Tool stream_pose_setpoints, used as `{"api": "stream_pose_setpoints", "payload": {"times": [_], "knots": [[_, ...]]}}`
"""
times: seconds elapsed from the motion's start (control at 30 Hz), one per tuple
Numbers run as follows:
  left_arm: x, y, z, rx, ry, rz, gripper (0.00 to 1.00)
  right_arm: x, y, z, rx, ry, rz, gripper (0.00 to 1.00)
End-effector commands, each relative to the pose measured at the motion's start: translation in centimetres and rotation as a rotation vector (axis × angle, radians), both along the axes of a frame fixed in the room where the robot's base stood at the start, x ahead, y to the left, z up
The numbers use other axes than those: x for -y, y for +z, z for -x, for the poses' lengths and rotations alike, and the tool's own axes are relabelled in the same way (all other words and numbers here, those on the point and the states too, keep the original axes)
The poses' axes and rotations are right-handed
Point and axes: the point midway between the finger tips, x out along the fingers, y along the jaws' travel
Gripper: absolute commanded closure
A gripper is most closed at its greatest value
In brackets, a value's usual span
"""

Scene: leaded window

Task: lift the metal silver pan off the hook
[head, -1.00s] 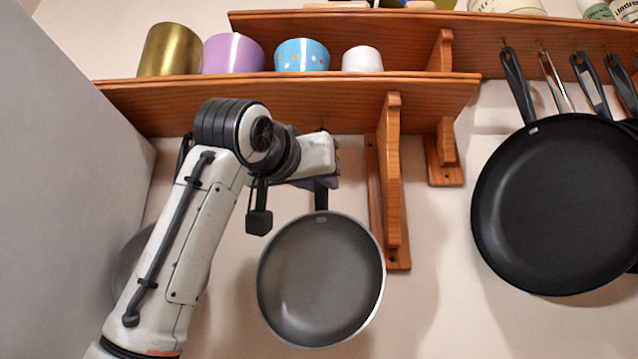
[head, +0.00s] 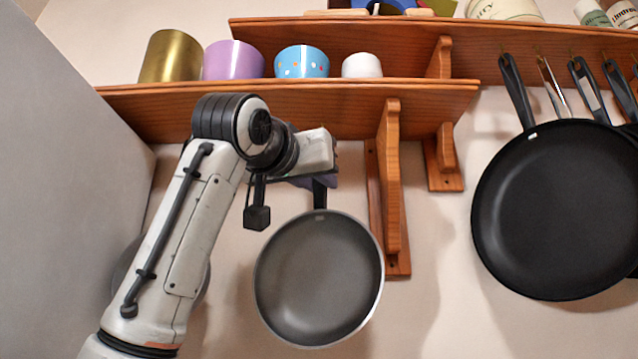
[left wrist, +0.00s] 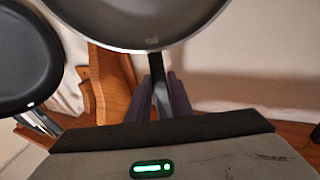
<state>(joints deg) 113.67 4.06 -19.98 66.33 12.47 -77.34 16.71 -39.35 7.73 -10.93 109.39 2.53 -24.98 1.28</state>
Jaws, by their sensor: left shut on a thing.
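The silver pan (head: 319,280) hangs below the lower shelf in the head view, its grey inside facing me and its dark handle upward. My left gripper (head: 318,182) is shut on the pan's handle, just above the pan's body. In the left wrist view the pan (left wrist: 140,18) shows at the top, with its handle (left wrist: 160,95) between the fingers of my left gripper (left wrist: 168,95). The hook and the top of the handle are hidden behind my left gripper and wrist. My right gripper is not in view.
The wooden lower shelf (head: 350,100) is close above my wrist and holds several cups. A wooden bracket (head: 390,180) stands just right of the pan. A large black pan (head: 560,210) hangs further right. Another pan is partly hidden behind my left arm.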

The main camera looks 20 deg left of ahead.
Motion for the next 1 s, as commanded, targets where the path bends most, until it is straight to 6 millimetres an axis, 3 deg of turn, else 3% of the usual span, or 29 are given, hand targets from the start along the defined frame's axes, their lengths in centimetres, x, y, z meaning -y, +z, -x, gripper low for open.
{"api": "stream_pose_setpoints", "payload": {"times": [0.67, 1.0], "knots": [[-0.1, 0.2, 2.2, 0.007, -0.002, -0.001, 1.0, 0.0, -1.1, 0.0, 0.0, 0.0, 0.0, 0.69], [-0.1, 0.2, 2.3, 0.006, -0.001, 0.0, 1.0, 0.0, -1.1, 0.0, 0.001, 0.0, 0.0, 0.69]]}}
